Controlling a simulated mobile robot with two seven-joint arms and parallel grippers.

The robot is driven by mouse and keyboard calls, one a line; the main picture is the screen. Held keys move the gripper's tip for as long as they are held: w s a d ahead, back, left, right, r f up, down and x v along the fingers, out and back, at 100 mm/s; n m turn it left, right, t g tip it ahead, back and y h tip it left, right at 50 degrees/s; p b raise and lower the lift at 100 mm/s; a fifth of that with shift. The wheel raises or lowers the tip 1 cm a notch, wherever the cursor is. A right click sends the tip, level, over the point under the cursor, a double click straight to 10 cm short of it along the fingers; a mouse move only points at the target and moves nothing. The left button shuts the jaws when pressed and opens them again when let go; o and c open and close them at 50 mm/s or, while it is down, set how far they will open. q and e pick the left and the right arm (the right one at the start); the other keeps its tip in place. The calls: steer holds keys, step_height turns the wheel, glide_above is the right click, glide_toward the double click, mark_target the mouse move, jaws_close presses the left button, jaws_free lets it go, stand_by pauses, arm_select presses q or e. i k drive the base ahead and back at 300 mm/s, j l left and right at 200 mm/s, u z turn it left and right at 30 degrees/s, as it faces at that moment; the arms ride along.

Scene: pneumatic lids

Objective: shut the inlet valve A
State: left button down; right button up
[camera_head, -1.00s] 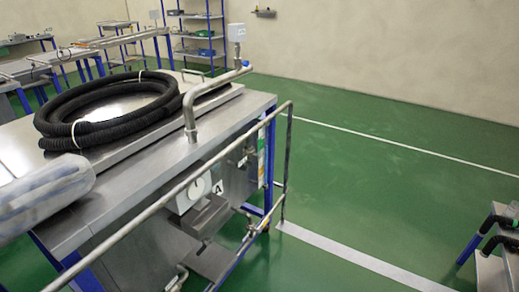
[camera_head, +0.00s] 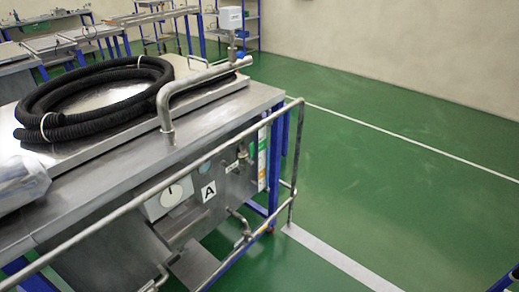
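A steel machine table (camera_head: 215,120) stands at the left. On its front is a white plate marked A (camera_head: 208,190), right of a round white dial (camera_head: 171,194). Small pipe fittings (camera_head: 243,156) sit to the right of and above the A plate, with a small label beside them. I cannot tell which part is the handle of inlet valve A, or whether it is open or shut. Neither of my grippers is in view.
A steel rail (camera_head: 190,165) runs along the machine's front. A pale rounded shape (camera_head: 20,182) at the left edge is unclear. Green floor (camera_head: 385,170) at right is free.

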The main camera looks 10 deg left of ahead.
mark_target(251, 145)
steer(key=i+l, duration=0.25)
steer(key=i+l+u, duration=0.1)
steer(key=l, duration=0.35)
steer(key=i+l, duration=0.3)
steer(key=i+l+u, duration=0.1)
steer(key=l, duration=0.35)
steer(key=i, duration=0.1)
